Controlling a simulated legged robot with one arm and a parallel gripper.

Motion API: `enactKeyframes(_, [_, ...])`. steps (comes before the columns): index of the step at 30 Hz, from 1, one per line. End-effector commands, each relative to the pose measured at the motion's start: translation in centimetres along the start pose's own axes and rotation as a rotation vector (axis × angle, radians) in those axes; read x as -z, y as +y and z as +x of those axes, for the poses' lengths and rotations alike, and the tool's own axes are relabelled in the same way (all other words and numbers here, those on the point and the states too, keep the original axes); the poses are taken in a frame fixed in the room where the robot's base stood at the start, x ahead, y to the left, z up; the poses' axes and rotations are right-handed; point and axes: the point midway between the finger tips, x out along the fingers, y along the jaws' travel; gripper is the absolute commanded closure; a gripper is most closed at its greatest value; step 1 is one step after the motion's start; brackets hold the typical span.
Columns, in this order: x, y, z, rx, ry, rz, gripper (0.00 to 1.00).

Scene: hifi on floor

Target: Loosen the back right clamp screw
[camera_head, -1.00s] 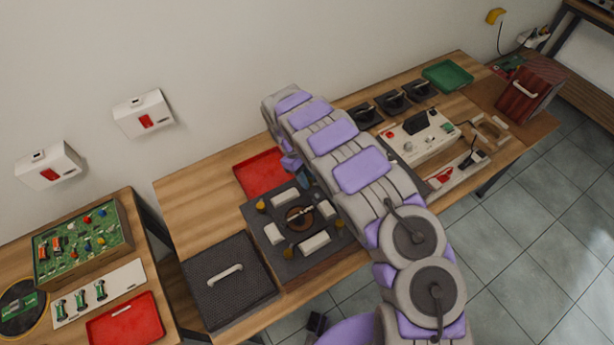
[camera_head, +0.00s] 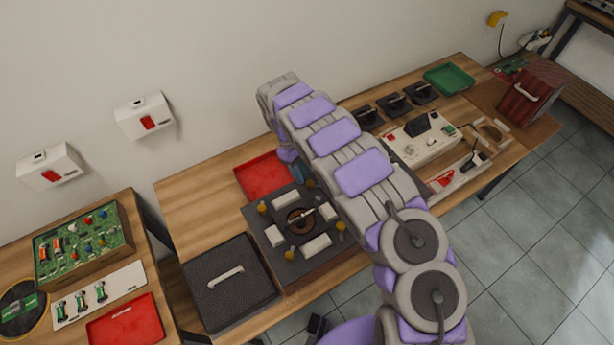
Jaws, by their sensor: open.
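A dark square clamp fixture (camera_head: 262,232) sits on the wooden bench, with white blocks around a brown ring (camera_head: 300,222) that has a pale bar across it. Yellow clamp screws stand near its corners. The back right clamp screw (camera_head: 308,184) is close to my arm, at the fixture's far right corner. The back left screw (camera_head: 262,207), front right screw (camera_head: 340,227) and front left screw (camera_head: 289,254) also show. My gripper (camera_head: 299,172) points down just behind the back right screw, partly hidden by my arm. It is open, and contact with the screw cannot be made out.
A red tray (camera_head: 262,174) lies behind the fixture and a black mesh box (camera_head: 230,290) with a handle stands to its left. Black clamps, a white control box (camera_head: 412,148) and a green tray (camera_head: 449,77) are to the right. The bench's back left is clear.

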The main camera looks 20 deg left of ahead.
Motion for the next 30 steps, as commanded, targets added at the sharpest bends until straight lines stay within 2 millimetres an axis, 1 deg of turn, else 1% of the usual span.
enactKeyframes(1, [0.2,0.0,-1.2,-0.002,0.006,0.000,0.47])
enactKeyframes(7, [0.3,0.0,-4.7,-0.003,0.008,-0.001,0.47])
enactKeyframes(18, [0.3,-0.1,-9.6,-0.001,0.003,-0.002,0.47])
enactKeyframes(21, [0.3,-0.2,-10.7,-0.001,0.001,-0.003,0.47])
enactKeyframes(30, [0.2,0.0,-12.4,-0.002,0.001,-0.001,0.47])
